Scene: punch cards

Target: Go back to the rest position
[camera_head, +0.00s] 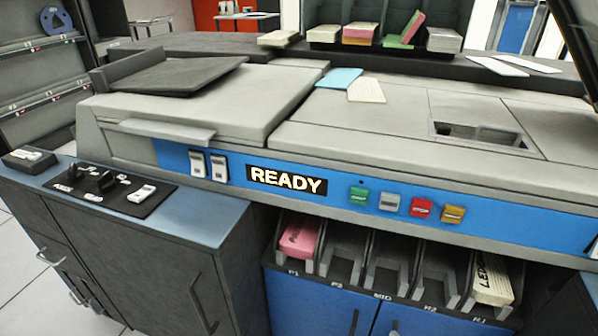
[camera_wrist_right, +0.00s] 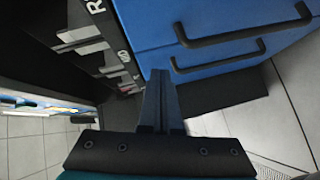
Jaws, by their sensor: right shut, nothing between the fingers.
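My right gripper (camera_wrist_right: 158,76) shows in the right wrist view. Its two dark fingers are together and nothing is between them. It hangs in front of the blue cabinet doors (camera_wrist_right: 220,30) with black bar handles, apart from them as far as I can tell. The floor shows beyond it. Neither gripper is recognisable in the head view. My left gripper is out of sight.
A grey card machine with a lit READY sign (camera_head: 287,180) fills the head view. Below it, a row of slots holds a pink card deck (camera_head: 298,240) and a cream deck (camera_head: 493,282). Cyan (camera_head: 339,77) and cream cards (camera_head: 366,91) lie on top.

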